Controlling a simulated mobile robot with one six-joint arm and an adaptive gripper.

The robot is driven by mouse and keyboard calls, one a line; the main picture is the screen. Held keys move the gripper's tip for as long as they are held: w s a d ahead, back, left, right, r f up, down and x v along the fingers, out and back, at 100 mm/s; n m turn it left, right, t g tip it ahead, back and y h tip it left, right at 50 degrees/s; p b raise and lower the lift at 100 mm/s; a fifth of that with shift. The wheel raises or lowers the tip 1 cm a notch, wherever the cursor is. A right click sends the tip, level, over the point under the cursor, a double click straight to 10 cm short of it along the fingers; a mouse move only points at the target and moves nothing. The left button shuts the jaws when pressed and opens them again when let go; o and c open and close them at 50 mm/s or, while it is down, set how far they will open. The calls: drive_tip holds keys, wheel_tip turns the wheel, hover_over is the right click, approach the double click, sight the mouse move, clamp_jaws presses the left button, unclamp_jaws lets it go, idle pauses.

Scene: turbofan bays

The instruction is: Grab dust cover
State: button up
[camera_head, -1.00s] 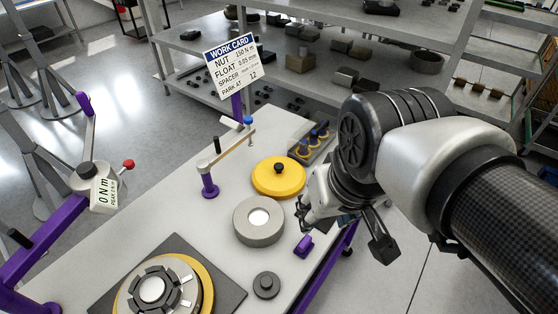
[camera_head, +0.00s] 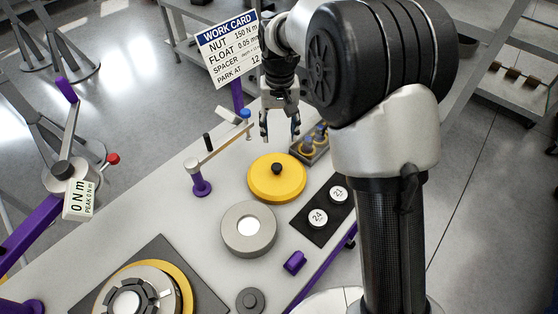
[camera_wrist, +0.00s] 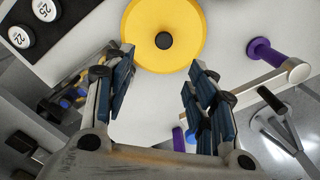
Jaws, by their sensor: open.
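The dust cover is most likely the yellow round disc (camera_head: 277,181) with a small black knob at its centre, lying flat on the light table. In the wrist view the yellow disc (camera_wrist: 163,22) is at the top middle, partly cut off by the frame edge. My gripper (camera_head: 281,138) is open and empty, pointing down behind the disc in the head view. In the wrist view my gripper (camera_wrist: 160,92) has its fingers spread wide, with the black knob lying beyond the gap between them. The fingers are apart from the disc.
A grey ring (camera_head: 248,230) stands in front of the disc. A black plate with white numbered discs (camera_head: 320,214) lies to the right. The work card (camera_head: 229,48) stands behind. A tray (camera_head: 313,146) sits right of the gripper.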

drive_tip(key=b, duration=0.3)
hover_over(277, 166)
drive_tip(key=f, duration=1.1)
drive_tip(key=shift+s+d+f, duration=0.2)
drive_tip(key=shift+d+f, duration=0.05)
drive_tip(key=shift+d, duration=0.05)
drive_tip(key=f, duration=0.1)
drive_tip(key=f+b, duration=0.1)
drive_tip(key=f, duration=0.1)
drive_tip(key=f+b, duration=0.1)
drive_tip(key=f, duration=0.1)
drive_tip(key=shift+w+a+f, duration=0.15)
drive_tip(key=shift+w+a, duration=0.05)
drive_tip(key=shift+a, duration=0.15)
drive_tip(key=shift+c, duration=0.2)
clamp_jaws()
